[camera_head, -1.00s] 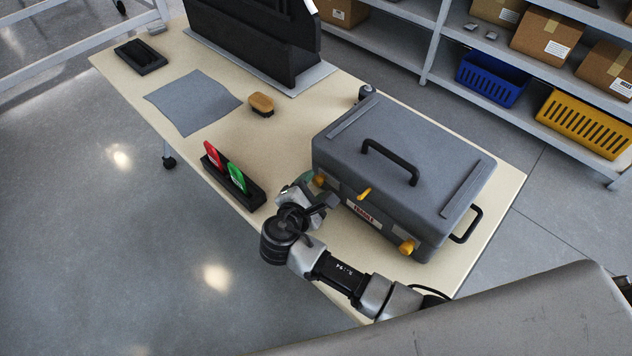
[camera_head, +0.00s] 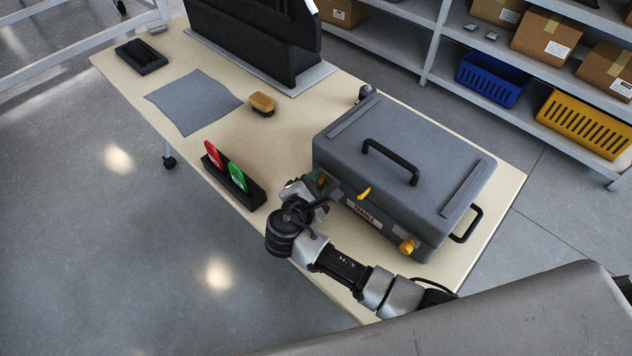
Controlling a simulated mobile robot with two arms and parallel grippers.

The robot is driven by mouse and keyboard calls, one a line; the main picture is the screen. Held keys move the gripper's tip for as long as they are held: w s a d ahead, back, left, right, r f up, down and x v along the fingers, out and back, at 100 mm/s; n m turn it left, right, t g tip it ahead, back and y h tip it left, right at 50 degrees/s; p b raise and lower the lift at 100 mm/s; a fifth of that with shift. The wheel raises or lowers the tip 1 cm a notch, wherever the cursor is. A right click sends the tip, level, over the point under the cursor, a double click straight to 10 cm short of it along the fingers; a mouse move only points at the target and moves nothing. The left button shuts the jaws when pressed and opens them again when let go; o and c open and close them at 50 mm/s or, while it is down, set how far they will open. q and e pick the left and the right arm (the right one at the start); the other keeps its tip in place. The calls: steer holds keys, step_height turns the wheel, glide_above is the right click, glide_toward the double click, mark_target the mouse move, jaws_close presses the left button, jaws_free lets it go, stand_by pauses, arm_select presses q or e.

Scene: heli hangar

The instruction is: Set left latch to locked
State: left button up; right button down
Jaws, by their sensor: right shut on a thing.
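A grey hard case (camera_head: 400,160) with a black top handle stands shut on the table. A yellow latch (camera_head: 364,193) shows at the middle of its front and a yellow latch (camera_head: 407,246) at the right end. My right gripper (camera_head: 318,184) is at the left end of the case's front, shut on the left latch, which the gripper mostly hides. The left latch's exact angle cannot be told. My left gripper is not in view.
A black holder with a red tag (camera_head: 213,154) and a green tag (camera_head: 237,177) stands left of my gripper. A brush (camera_head: 262,103), a grey cloth (camera_head: 193,102) and a black tray (camera_head: 141,57) lie farther back on the table (camera_head: 285,150). Shelves stand behind.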

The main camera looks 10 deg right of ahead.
mark_target(334, 183)
steer(key=s+d+p, duration=0.2)
steer(key=s+p, duration=0.1)
steer(key=shift+r, duration=0.1)
steer(key=shift+w+f, duration=0.15)
steer(key=shift+f, duration=0.05)
steer(key=c, duration=0.9)
jaws_free()
steer(key=shift+r, duration=0.1)
steer(key=shift+s+a, duration=0.25)
steer(key=shift+s, duration=0.1)
steer(key=v, duration=1)
steer(key=shift+s+b, duration=0.1)
steer(key=shift+b, duration=0.25)
